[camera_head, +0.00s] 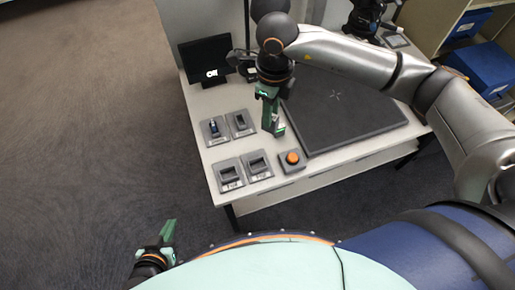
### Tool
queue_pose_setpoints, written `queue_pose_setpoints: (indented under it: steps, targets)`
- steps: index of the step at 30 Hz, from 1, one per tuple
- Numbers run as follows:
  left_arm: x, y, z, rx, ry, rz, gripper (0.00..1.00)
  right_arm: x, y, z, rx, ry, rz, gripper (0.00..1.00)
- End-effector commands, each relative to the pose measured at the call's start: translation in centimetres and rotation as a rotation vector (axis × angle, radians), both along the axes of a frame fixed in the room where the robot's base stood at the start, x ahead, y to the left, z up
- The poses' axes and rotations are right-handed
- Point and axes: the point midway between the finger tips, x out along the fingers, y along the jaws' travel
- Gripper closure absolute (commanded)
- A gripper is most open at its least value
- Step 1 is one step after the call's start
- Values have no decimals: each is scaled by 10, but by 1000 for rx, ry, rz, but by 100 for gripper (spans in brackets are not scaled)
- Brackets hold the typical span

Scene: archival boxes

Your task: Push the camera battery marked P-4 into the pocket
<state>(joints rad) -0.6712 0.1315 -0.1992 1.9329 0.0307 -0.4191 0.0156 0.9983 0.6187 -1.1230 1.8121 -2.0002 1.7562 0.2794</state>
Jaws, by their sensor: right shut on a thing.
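My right gripper (274,128) hangs fingers down over the table's left part, to the right of the pocket blocks. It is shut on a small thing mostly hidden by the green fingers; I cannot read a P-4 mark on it. Grey pocket blocks stand on the table: back left (214,131), back right (240,124), front left (229,175) and front right (256,166). The back left one has a dark blue thing in its slot. Their labels are too small to read. My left gripper (170,240) is low at the bottom left, away from the table; its opening is unclear.
An orange button (292,157) on a grey base stands near the table's front edge. A dark mat (345,115) fills the table's middle. A small black monitor (207,60) stands at the back left. Blue boxes (485,67) sit on shelves at the right.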

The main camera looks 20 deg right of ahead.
Motion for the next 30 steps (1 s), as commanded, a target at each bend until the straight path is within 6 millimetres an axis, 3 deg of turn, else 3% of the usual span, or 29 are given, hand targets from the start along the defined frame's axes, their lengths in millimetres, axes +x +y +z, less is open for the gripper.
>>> queue_pose_setpoints:
  steps: [21, 30]
  targets:
    - [3, -4, -21, -2, 4, -11, 100, 4, 25, -120, -3, 1, -1705, 100]
    - [6, -5, -24, -4, -3, -13, 100, 1, 31, -153, -1, 0, -2205, 100]
